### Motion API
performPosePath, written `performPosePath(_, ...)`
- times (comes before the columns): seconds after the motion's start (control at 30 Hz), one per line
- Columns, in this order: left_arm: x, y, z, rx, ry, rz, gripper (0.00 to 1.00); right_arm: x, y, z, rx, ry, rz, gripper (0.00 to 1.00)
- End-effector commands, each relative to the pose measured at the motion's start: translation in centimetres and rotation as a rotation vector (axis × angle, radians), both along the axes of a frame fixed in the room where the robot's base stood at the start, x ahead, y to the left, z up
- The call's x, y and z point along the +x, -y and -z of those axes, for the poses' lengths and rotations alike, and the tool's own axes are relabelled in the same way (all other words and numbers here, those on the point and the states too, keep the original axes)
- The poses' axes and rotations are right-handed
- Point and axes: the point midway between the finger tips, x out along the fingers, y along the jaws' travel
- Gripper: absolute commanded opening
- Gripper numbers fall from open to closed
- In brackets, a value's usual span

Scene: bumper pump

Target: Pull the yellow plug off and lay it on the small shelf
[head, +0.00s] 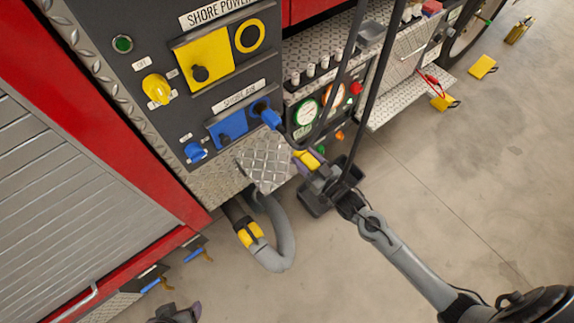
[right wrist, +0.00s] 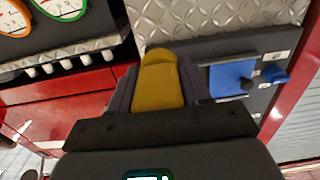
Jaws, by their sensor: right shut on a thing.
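The yellow plug (head: 308,160) is between the fingers of my right gripper (head: 316,169), clear of the panel. In the right wrist view the plug (right wrist: 159,80) stands between the dark purple fingers of the gripper (right wrist: 160,92), which is shut on it. The yellow-ringed round socket (head: 249,36) under the SHORE POWER label is empty. The small diamond-plate shelf (head: 264,173) is below the blue socket panel, left of the plug; its plate also shows in the right wrist view (right wrist: 215,18). My left gripper (head: 178,314) is only partly in view at the bottom edge.
A blue plug (head: 270,117) is in the lower socket, near my right gripper. Dark cables (head: 352,95) hang in front of the gauge panel (head: 310,110). A grey hose (head: 283,240) loops below the shelf. Open floor (head: 440,180) lies to the right.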

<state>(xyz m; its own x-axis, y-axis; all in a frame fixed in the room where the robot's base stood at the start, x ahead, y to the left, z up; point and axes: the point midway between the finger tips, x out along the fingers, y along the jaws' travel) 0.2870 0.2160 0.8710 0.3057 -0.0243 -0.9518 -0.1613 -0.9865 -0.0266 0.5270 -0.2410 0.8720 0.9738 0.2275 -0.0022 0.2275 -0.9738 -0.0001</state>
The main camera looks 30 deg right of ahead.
Motion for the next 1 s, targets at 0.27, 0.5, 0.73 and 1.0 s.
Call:
performPosePath(0.27,0.0,-0.1,1.5,0.005,0.002,0.003,0.68,1.2,0.5,0.5,0.001,0.005,0.014,0.0)
performPosePath(0.5,0.0,-0.3,3.9,0.013,0.002,0.007,0.68,3.7,-0.1,1.5,0.001,0.005,0.013,0.0)
performPosePath(0.73,0.0,-0.3,6.3,0.013,0.001,0.008,0.68,6.2,-0.7,2.3,0.0,0.005,0.012,0.0)
performPosePath(1.0,0.0,-0.2,9.1,0.008,0.0,0.005,0.68,9.2,-1.4,3.2,0.001,0.005,0.012,0.0)
